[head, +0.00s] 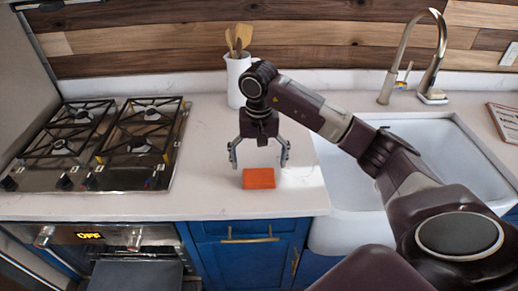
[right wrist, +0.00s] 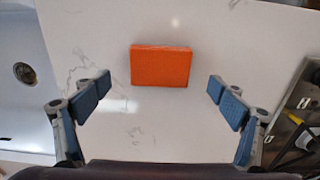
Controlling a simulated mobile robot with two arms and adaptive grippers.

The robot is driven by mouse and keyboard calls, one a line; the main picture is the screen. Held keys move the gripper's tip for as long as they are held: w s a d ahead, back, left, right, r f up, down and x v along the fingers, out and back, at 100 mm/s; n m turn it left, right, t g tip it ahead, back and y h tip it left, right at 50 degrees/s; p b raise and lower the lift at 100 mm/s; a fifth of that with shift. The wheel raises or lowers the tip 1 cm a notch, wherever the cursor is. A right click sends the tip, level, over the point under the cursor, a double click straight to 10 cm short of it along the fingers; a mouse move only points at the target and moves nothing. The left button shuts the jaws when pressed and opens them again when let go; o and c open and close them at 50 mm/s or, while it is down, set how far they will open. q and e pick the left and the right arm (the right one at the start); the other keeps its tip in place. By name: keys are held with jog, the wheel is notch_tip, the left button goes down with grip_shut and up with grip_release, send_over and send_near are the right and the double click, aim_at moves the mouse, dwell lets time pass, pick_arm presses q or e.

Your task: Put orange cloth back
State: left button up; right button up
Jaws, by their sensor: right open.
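The orange cloth (head: 259,178), a flat folded block, lies on the white counter near its front edge, between the stove and the sink. It also shows in the right wrist view (right wrist: 161,66), lying beyond and between the two fingers. My right gripper (head: 259,160) is open and empty above the counter, with its fingers spread to either side of the cloth. In the right wrist view my right gripper (right wrist: 155,90) is wide open, and neither finger touches the cloth. My left gripper is not in view.
A gas stove (head: 98,143) is on the left. A white sink (head: 420,150) with a tall faucet (head: 412,58) is on the right. A white crock (head: 237,82) of wooden utensils stands behind my right gripper. A framed board (head: 506,122) lies at far right. The counter around the cloth is clear.

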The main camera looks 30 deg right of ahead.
aim_at(259, 176)
notch_tip(259, 176, up, 8)
jog(key=b, duration=0.1)
jog(key=shift+f, duration=0.1)
dwell(0.7)
